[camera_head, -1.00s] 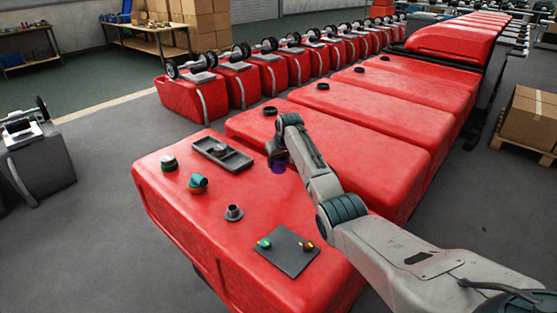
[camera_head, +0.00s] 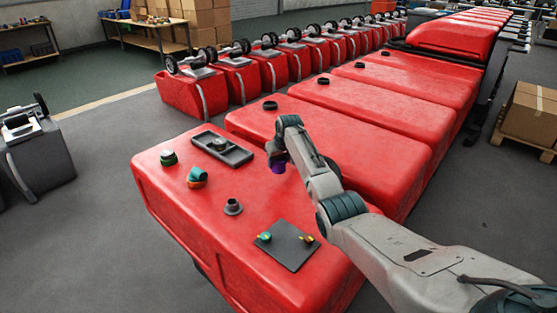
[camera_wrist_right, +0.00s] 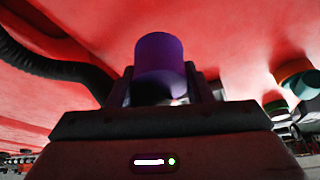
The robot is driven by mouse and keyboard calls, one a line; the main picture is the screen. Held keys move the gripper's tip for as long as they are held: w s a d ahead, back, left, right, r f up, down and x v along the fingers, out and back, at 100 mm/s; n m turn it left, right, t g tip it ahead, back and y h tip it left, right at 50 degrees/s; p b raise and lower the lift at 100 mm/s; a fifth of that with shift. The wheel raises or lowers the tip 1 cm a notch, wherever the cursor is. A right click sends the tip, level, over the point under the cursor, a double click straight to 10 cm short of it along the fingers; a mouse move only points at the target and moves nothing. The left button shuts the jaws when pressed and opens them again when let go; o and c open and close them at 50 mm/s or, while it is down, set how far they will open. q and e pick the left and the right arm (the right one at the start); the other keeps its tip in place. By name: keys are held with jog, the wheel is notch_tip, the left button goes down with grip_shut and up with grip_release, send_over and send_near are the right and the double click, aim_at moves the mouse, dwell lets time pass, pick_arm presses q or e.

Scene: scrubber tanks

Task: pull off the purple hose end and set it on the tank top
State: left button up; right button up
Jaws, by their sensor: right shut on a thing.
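The purple hose end (camera_head: 278,166) is a short purple cylinder at the back right edge of the nearest red tank top (camera_head: 180,220). My right gripper (camera_head: 276,155) reaches over it from the right and is shut on it. In the right wrist view the purple hose end (camera_wrist_right: 160,62) stands out from between the two fingers, with red tank surface behind it. A black hose (camera_wrist_right: 50,66) runs in from the left there; whether it joins the purple end is hidden. I cannot tell whether the purple end touches the tank. My left gripper is not in view.
On the tank top are a dark tray (camera_head: 207,139) holding a round part, a green-black fitting (camera_head: 168,158), a teal-orange fitting (camera_head: 197,178), a grey spigot (camera_head: 233,207) and a dark mat (camera_head: 288,258) with small coloured parts.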

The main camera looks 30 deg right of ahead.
jog(key=shift+f+b, duration=1.45)
jog(key=shift+f, duration=1.35)
jog(key=o, duration=1.6)
